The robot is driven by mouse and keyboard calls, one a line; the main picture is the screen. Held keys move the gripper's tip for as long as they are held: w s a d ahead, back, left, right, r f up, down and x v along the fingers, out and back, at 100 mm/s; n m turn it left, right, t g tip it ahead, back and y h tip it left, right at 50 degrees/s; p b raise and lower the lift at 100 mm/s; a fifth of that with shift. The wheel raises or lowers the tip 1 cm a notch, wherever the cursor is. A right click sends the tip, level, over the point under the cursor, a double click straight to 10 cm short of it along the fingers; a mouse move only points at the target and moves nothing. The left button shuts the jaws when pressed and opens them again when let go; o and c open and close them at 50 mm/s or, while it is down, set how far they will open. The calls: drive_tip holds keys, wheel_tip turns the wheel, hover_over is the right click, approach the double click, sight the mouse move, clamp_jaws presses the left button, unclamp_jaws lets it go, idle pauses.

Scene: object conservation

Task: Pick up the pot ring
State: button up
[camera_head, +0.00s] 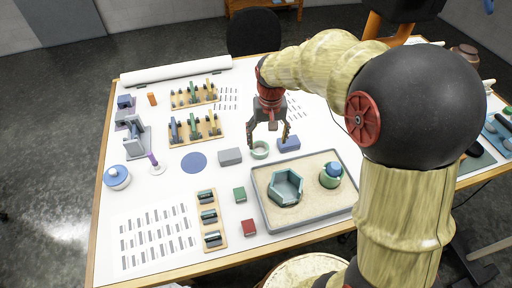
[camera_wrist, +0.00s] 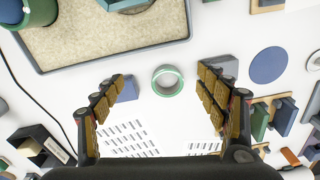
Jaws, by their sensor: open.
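The pot ring, a small pale ring with a green band (camera_head: 259,155), lies flat on the white tabletop. It stands between a grey block and a blue block, behind the sand tray. My gripper (camera_head: 268,141) points down above the table close to the ring, its fingers spread and empty. In the wrist view the ring (camera_wrist: 167,93) sits between and slightly beyond the two open fingers, apart from both. The exact height of the fingertips above the ring cannot be told.
A grey block (camera_head: 230,157) and a blue block (camera_head: 289,144) flank the ring. A sand tray (camera_head: 262,212) holds a hexagonal pot (camera_head: 286,187) and a green-and-blue jar (camera_head: 331,175). A blue disc (camera_head: 194,162) and wooden tool racks lie left.

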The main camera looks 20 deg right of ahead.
drive_tip(key=m, duration=0.1)
hover_over(260, 151)
wheel_tip(260, 151, down, 6)
drive_tip(key=shift+m, duration=0.3)
wheel_tip(260, 151, down, 8)
drive_tip(key=shift+r, duration=0.2)
drive_tip(key=shift+c, duration=0.4)
drive_tip(key=c, duration=1.1)
drive_tip(key=shift+r, duration=0.1)
drive_tip(key=shift+c, duration=0.5)
